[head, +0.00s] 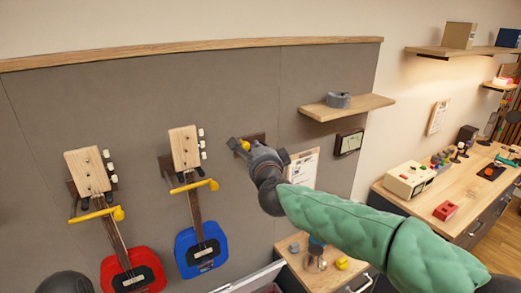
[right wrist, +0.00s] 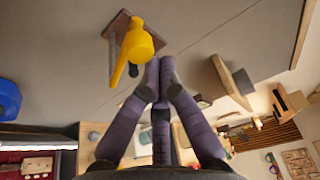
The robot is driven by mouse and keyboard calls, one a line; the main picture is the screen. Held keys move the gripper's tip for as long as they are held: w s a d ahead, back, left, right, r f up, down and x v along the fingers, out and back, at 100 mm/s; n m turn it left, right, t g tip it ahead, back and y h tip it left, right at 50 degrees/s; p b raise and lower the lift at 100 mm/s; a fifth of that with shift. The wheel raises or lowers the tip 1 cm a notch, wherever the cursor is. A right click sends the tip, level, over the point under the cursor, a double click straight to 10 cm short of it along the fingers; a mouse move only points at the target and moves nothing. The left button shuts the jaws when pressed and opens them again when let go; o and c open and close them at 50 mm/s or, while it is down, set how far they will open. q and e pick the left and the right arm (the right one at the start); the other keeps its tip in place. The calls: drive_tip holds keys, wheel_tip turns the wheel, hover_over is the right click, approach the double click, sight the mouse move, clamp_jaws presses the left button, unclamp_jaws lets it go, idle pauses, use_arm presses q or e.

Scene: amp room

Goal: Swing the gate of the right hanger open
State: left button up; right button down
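The right hanger is a brown wooden wall block (head: 252,138) with dark prongs and a yellow gate (head: 244,146), partly hidden by my right gripper (head: 262,150). In the right wrist view its wooden block (right wrist: 117,25) and its yellow gate (right wrist: 140,42) with a thick rounded end show clearly. The gate lies across the front of the prongs. The hanger holds no guitar. My right gripper's fingertips (right wrist: 160,68) are together, just beside the gate's thick end, with nothing seen between them. I cannot tell whether they touch it.
A red guitar (head: 120,268) and a blue guitar (head: 187,248) hang to the left on hangers with yellow gates. A wall shelf (head: 345,107) with a grey roll is on the right. A framed sheet (head: 303,168) and a workbench (head: 440,198) lie beyond my right arm.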

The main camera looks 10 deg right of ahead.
use_arm(q)
drive_tip(key=shift+f, duration=0.1)
use_arm(e)
drive_tip(key=shift+f, duration=0.1)
idle(0.5)
use_arm(q)
drive_tip(key=shift+d+f+b, duration=0.5)
drive_tip(key=shift+f+b, duration=0.1)
drive_tip(key=shift+b, duration=0.1)
use_arm(e)
drive_tip(key=s+d, duration=0.3)
drive_tip(key=s, duration=0.5)
drive_tip(key=shift+s+d, duration=0.35)
